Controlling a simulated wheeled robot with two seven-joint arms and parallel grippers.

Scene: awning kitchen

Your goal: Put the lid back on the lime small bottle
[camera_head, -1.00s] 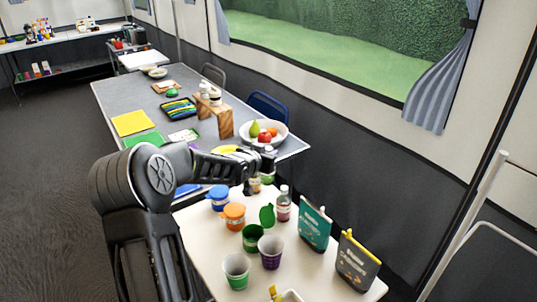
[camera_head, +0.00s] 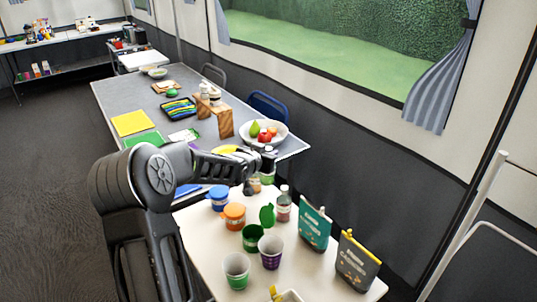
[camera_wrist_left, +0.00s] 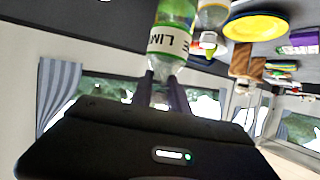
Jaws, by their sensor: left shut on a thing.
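The lime small bottle (camera_wrist_left: 172,38) shows in the left wrist view, clear with green contents and a white LIME label. In the head view only a little of it (camera_head: 268,178) shows below my left gripper (camera_head: 266,164), at the back edge of the white table. My left gripper's two fingers (camera_wrist_left: 166,84) are shut at the bottle's top. The lid is hidden between them; I cannot tell whether it is seated on the neck. My right gripper is not in view.
On the white table (camera_head: 205,235), a pink-labelled bottle (camera_head: 284,208) stands beside the lime one. Nearby are an orange-lidded jar (camera_head: 234,216), a blue-lidded jar (camera_head: 219,197), cups (camera_head: 271,252) and a teal pouch (camera_head: 315,226). The grey table (camera_head: 165,88) lies behind.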

